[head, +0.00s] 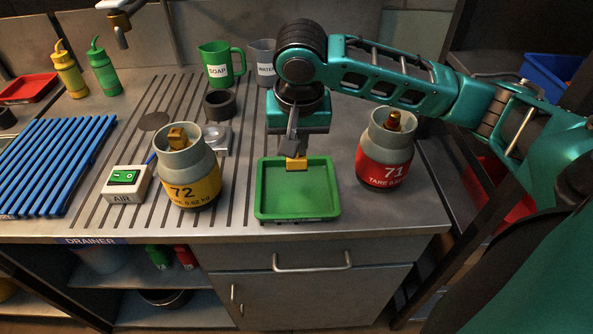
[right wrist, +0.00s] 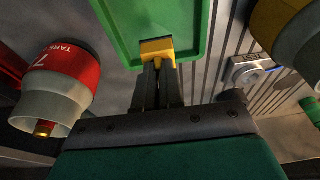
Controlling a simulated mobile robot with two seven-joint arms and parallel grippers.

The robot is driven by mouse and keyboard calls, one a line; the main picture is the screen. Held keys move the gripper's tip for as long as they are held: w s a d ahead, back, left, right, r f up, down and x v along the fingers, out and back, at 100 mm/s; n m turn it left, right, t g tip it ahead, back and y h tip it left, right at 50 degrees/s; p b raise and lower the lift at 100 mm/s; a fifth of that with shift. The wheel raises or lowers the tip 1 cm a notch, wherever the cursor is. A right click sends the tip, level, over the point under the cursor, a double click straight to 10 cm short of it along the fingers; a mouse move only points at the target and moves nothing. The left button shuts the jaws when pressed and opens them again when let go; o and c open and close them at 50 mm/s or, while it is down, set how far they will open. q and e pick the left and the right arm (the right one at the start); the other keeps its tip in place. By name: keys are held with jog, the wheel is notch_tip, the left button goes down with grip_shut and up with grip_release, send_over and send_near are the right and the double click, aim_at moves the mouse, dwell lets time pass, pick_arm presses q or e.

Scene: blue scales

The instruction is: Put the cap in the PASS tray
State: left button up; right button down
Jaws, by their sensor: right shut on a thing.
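A small yellow cap (head: 297,163) is held in my right gripper (head: 293,150), over the far edge of a green tray (head: 297,215). In the right wrist view the cap (right wrist: 156,49) sits between the shut fingertips (right wrist: 157,66), with the green tray (right wrist: 126,40) behind it. I cannot tell whether the cap touches the tray. The tray's floor looks empty, and no PASS label is readable on it. My left gripper is not in view.
A yellow-banded cylinder (head: 195,183) marked 72 stands left of the tray, and a red-banded cylinder (head: 385,160) marked 71 stands right. An AIR switch box (head: 127,184), blue drainer rack (head: 55,165), red tray (head: 28,89) and green SOAP jug (head: 217,59) are further off.

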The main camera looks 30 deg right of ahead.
jog(key=x, duration=0.2)
jog(key=s+x, duration=0.1)
jog(key=x, duration=0.2)
jog(key=a+b+x, duration=0.1)
jog(key=x, duration=0.1)
jog(key=shift+s+d+f, duration=0.1)
jog(key=shift+s+f, duration=0.1)
jog(key=shift+f, duration=0.35)
jog(key=shift+r, duration=0.1)
jog(key=c, duration=1.7)
grip_release()
jog(key=o, duration=0.5)
jog(key=shift+c, duration=0.2)
jog(key=p+v, duration=0.1)
jog(key=v, duration=1.1)
jog(key=shift+s, duration=0.1)
